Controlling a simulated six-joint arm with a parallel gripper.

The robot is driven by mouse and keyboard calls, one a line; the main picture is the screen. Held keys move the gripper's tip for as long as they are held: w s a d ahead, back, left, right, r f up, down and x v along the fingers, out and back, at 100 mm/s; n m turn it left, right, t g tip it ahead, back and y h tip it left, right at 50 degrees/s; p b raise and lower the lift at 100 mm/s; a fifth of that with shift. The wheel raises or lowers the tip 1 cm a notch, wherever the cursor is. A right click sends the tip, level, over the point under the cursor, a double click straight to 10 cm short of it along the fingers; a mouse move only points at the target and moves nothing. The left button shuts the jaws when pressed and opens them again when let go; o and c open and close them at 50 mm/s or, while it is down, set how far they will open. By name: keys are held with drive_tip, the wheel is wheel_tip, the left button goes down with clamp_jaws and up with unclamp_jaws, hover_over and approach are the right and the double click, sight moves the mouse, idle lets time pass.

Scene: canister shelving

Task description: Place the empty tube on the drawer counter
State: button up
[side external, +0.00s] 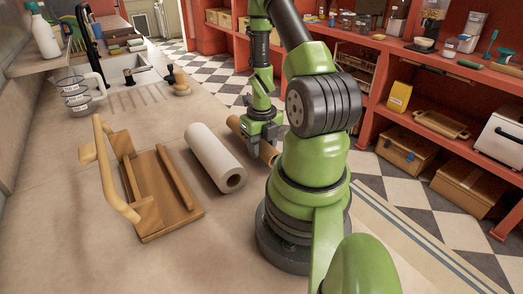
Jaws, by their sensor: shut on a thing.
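The empty tube, a brown cardboard cylinder (235,124), is in my gripper (264,146). My gripper points down and is shut around the tube's middle, hiding that part. The tube's near end shows at the lower right of the jaws, partly behind my arm. It lies low along the right edge of the beige counter (205,245); I cannot tell whether it touches the surface. Which surface is the drawer counter is not clear from this view.
A white paper towel roll (208,150) lies just left of the tube. A wooden holder (165,205) with an upright handle stands further left. Red shelves (390,48) with goods line the right.

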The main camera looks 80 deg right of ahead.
drive_tip(key=shift+f, duration=0.8)
drive_tip(key=shift+f, duration=0.1)
drive_tip(key=o, duration=0.9)
